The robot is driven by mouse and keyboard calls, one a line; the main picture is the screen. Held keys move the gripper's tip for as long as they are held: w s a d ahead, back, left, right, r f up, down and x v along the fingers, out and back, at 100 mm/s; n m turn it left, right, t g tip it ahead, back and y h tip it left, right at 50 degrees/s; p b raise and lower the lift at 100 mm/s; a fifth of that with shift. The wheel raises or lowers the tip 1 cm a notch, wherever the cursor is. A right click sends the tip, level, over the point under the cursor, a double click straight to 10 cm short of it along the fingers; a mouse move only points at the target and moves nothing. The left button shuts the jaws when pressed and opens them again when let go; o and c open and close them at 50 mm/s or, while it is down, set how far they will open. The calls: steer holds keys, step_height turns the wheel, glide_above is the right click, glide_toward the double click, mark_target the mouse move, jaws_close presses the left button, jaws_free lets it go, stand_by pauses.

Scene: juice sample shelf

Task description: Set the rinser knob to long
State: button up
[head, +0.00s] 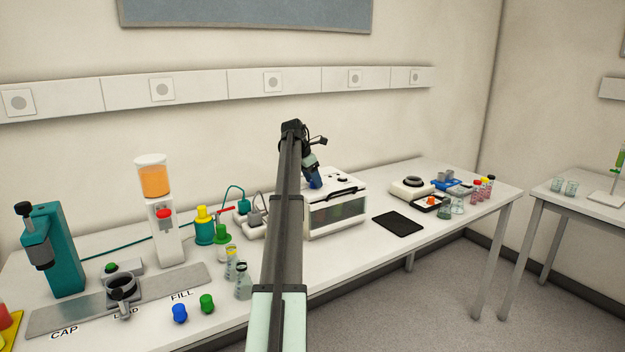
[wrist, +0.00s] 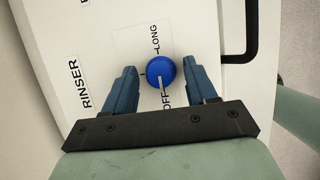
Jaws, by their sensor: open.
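The rinser (head: 349,187) is a white box with a dark front window on the bench in the head view. In the wrist view its white top (wrist: 100,30) carries the printed words RINSER, LONG and OFF. The round blue knob (wrist: 160,70) is on this top, and its white pointer line points down at OFF. LONG is printed above the knob. My gripper (wrist: 161,66) is open, with one blue finger on each side of the knob and visible gaps between. In the head view my gripper (head: 314,178) is over the rinser's top, and the knob is hidden there.
A black handle (wrist: 250,30) is to the right of the knob. In the head view a black mat (head: 398,223) lies right of the rinser. Flasks, bottles and a juice dispenser (head: 164,225) stand to the left. A scale (head: 412,188) and small glassware are further right.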

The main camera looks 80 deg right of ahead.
steer(key=c, duration=1.1)
steer(key=shift+o, duration=0.2)
steer(key=shift+m, duration=0.3)
steer(key=m, duration=0.2)
steer(key=m+g+y, duration=0.1)
steer(key=m, duration=0.1)
steer(key=shift+w+d+y, duration=0.15)
steer(key=shift+d+y, duration=0.05)
steer(key=shift+y, duration=0.1)
steer(key=m+y, duration=0.1)
steer(key=m, duration=0.2)
steer(key=m+y, duration=0.1)
steer(key=m, duration=0.2)
steer(key=shift+d+r, duration=0.1)
steer(key=o, duration=1.1)
steer(key=shift+c, duration=0.2)
